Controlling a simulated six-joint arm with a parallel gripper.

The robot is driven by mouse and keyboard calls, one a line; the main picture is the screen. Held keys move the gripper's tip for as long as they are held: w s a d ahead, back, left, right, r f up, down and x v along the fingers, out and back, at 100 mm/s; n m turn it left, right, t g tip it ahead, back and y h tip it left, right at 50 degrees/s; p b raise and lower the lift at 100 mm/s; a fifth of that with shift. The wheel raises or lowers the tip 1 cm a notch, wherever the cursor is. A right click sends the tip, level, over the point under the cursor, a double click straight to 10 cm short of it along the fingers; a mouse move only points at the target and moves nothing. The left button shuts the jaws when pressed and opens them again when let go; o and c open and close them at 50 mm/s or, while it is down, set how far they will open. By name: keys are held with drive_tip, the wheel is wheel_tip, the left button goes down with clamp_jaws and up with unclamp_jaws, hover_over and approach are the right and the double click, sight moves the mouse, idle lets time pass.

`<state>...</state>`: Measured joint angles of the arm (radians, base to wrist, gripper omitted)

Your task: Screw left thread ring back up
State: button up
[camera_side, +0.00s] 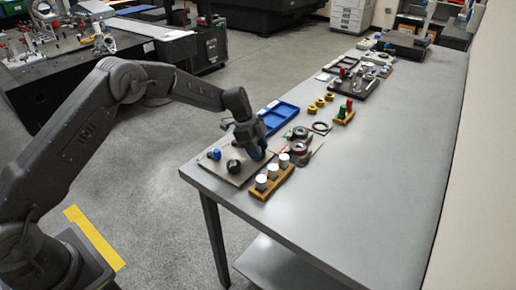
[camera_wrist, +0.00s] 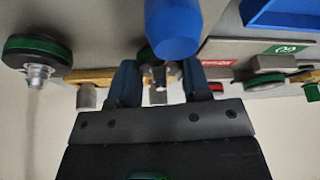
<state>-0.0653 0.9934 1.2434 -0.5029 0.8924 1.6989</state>
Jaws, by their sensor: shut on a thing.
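A grey plate (camera_side: 212,171) lies at the near left corner of the table. A black and green thread ring (camera_side: 234,166) sits on it; a like ring with a metal stud shows at left in the wrist view (camera_wrist: 38,48). My gripper (camera_side: 256,153) is low over the plate, right of that ring. In the wrist view, my blue fingers (camera_wrist: 160,80) are shut around a dark green ring (camera_wrist: 146,54). A blue knob (camera_wrist: 172,30) hides much of this ring. A blue-topped part (camera_side: 216,154) stands at the plate's left.
A wooden rack (camera_side: 271,188) with three pale cylinders stands close to the right of the plate. A board with round gauges (camera_side: 300,145) and a blue tray (camera_side: 280,117) lie beyond. Yellow rings (camera_side: 320,102) are farther back. The table's right side is clear.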

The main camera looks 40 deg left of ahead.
drive_tip(key=n, duration=0.2)
drive_tip(key=n+t, duration=0.1)
drive_tip(key=n, duration=0.1)
drive_tip(key=shift+n+t+y, duration=0.3)
drive_tip(key=n, duration=0.2)
drive_tip(key=n+t+y, duration=0.1)
drive_tip(key=n, duration=0.2)
drive_tip(key=shift+s+d+y, duration=0.1)
drive_tip(key=shift+y, duration=0.2)
drive_tip(key=n+y, duration=0.1)
drive_tip(key=n, duration=0.2)
drive_tip(key=n+y, duration=0.1)
drive_tip(key=n, duration=0.1)
drive_tip(key=shift+d+f+n+t, duration=0.1)
drive_tip(key=shift+n+t, duration=0.3)
drive_tip(key=n+y, duration=0.1)
drive_tip(key=n, duration=0.1)
drive_tip(key=n+y, duration=0.1)
drive_tip(key=n, duration=0.1)
drive_tip(key=shift+s+f+n+g, duration=0.1)
drive_tip(key=shift+n+g, duration=0.2)
drive_tip(key=shift+n, duration=0.1)
drive_tip(key=o, duration=0.9)
